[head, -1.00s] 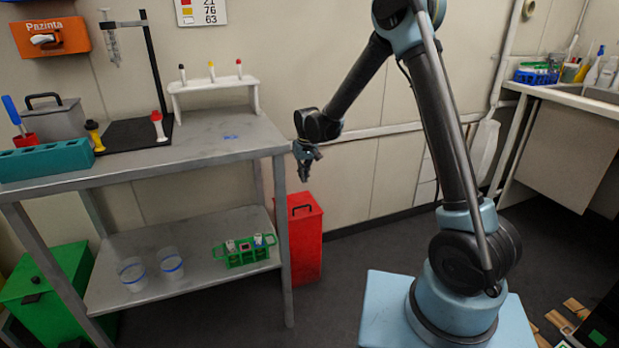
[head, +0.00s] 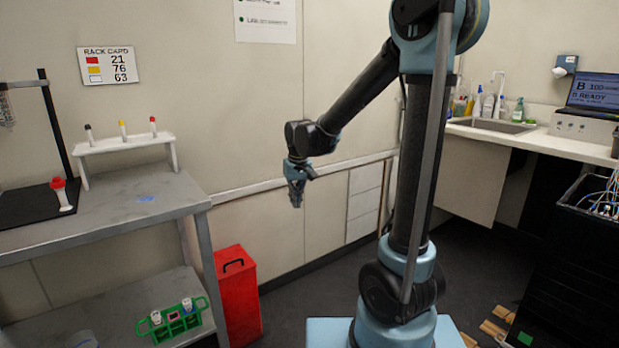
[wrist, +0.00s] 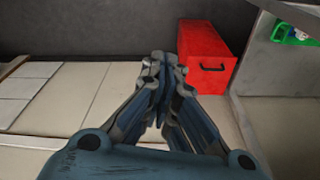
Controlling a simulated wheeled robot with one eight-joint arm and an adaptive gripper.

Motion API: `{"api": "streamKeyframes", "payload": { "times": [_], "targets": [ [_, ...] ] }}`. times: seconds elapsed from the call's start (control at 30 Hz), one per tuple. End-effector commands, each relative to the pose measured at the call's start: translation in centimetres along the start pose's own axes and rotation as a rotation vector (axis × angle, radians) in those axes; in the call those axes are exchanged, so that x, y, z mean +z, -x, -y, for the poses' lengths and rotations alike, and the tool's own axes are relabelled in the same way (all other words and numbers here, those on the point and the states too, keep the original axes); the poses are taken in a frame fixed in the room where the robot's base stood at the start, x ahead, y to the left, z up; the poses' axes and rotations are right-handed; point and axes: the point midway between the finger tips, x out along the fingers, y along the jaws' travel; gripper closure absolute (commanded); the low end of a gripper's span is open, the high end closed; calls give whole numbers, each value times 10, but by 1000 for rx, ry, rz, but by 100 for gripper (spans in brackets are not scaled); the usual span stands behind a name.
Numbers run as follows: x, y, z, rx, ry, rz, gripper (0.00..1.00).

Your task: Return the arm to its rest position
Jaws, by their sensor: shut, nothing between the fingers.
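My gripper (head: 296,194) hangs from the bent arm in open air, right of the metal table and above the floor, in the head view. It points downward and is empty. In the wrist view my gripper (wrist: 163,66) has its fingertips together, with nothing between them. The arm is raised from its blue base, with the forearm reaching down to the left.
A metal table (head: 110,215) at left carries a white tube rack (head: 125,146); a green rack (head: 172,321) sits on its lower shelf. A red bin (head: 237,295) stands beside it. A sink counter (head: 535,138) and black cabinet (head: 565,270) are at right.

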Motion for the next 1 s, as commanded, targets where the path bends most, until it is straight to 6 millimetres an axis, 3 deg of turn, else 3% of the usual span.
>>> {"api": "streamKeyframes", "payload": {
  "times": [0.2, 0.5, 1.0],
  "targets": [
    [50, 25, -40, 13, -60, -5, 100],
    [121, 46, -78, 30, -138, -12, 100],
    [242, 46, -112, 60, -266, -21, 100]
  ]
}}
